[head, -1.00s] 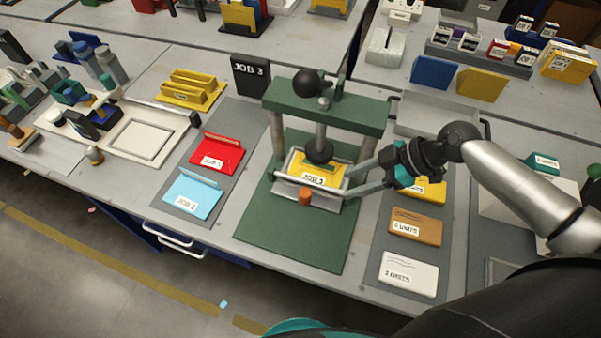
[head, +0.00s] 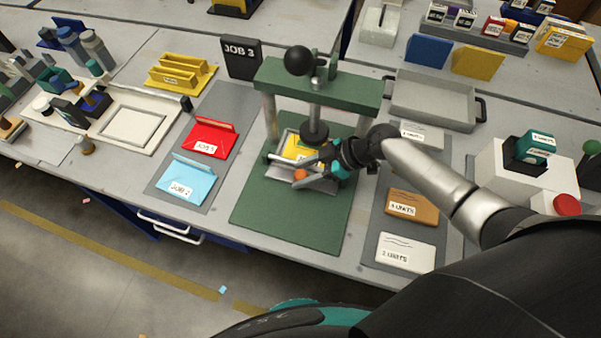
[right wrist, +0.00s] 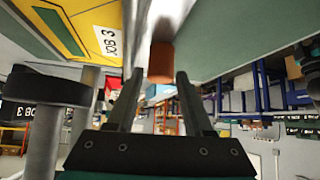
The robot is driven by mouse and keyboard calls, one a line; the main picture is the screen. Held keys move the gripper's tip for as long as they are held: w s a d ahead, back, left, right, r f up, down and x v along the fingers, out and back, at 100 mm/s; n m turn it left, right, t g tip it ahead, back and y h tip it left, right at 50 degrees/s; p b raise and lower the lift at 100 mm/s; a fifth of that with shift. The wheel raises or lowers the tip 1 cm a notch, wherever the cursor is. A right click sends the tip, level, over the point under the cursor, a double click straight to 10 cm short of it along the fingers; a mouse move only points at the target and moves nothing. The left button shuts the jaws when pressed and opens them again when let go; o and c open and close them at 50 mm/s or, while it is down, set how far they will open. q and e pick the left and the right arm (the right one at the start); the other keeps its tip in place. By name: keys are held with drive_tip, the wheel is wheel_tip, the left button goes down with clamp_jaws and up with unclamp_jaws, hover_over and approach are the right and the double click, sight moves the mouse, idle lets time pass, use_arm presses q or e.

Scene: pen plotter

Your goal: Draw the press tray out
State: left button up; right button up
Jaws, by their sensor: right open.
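The press tray (head: 283,172) is a shallow grey tray on the green press (head: 318,85), under the round press pad. A yellow JOB 3 piece (head: 297,147) lies in it, partly hidden by my gripper. An orange knob (head: 299,175) stands out at the tray's front; it also shows in the right wrist view (right wrist: 160,62). My right gripper (head: 304,173) reaches in from the right at the tray's front. Its jaws are open, one finger on each side of the knob in the right wrist view (right wrist: 158,75), with gaps visible. My left gripper is not in view.
The green base (head: 290,222) is clear in front of the tray. An empty grey tray (head: 432,98) sits behind right.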

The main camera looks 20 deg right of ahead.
drive_tip(key=shift+w+a+f, duration=0.15)
drive_tip(key=shift+a+f, duration=0.2)
drive_tip(key=shift+f, duration=0.05)
clamp_jaws()
idle(1.3)
